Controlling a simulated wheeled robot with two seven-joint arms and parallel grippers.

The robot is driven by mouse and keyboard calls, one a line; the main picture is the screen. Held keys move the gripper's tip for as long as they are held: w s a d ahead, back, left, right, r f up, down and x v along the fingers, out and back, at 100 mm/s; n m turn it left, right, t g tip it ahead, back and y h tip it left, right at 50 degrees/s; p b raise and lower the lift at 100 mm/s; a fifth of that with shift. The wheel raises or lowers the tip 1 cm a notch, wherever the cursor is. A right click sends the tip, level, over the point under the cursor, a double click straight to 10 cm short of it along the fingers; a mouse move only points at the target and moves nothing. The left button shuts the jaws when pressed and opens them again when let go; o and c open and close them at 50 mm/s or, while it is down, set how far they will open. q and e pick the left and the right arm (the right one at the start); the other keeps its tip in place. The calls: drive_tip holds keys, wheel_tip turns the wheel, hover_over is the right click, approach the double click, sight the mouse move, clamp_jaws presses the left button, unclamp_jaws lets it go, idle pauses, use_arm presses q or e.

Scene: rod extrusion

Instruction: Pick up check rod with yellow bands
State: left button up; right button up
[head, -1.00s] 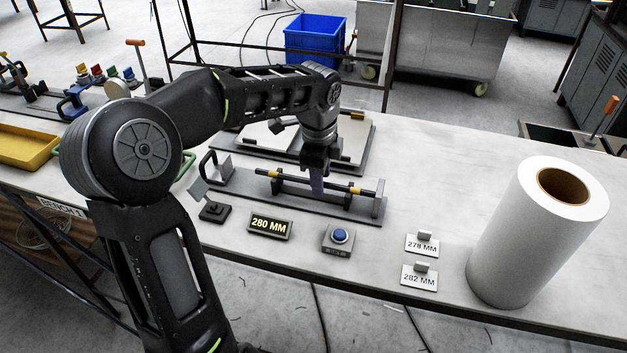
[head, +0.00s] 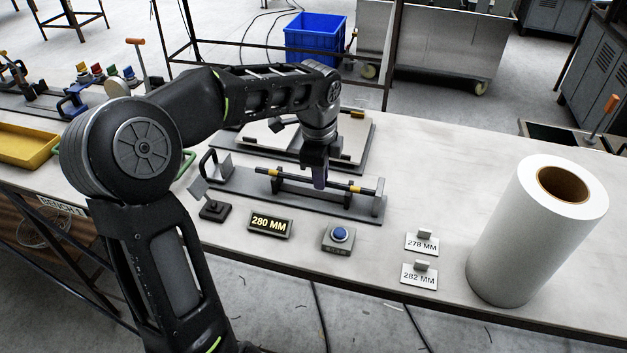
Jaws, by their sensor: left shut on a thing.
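The check rod with yellow bands (head: 341,186) is a dark rod with a yellow band near each end. It lies level across the supports of a grey measuring fixture (head: 235,188) on the bench. My left gripper (head: 319,180) points down over the middle of the rod and is shut on it. The gripper hides the middle of the rod. I cannot see a clear gap between the rod and its supports. My right gripper is not in view.
In front stand a 280 MM display (head: 270,224), a blue button box (head: 340,237) and cards marked 278 MM (head: 422,243) and 282 MM (head: 419,276). A large white roll (head: 530,240) stands at right. A flat grey panel (head: 352,150) lies behind the fixture.

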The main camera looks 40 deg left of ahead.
sight(327, 184)
use_arm(q)
drive_tip(key=shift+r, duration=0.1)
clamp_jaws()
wheel_tip(327, 184, up, 10)
idle(0.5)
idle(0.6)
drive_tip(key=shift+w+d+r+p, duration=0.2)
drive_tip(key=shift+d+r+p, duration=0.1)
drive_tip(key=shift+d+r, duration=0.4)
drive_tip(key=shift+r, duration=0.15)
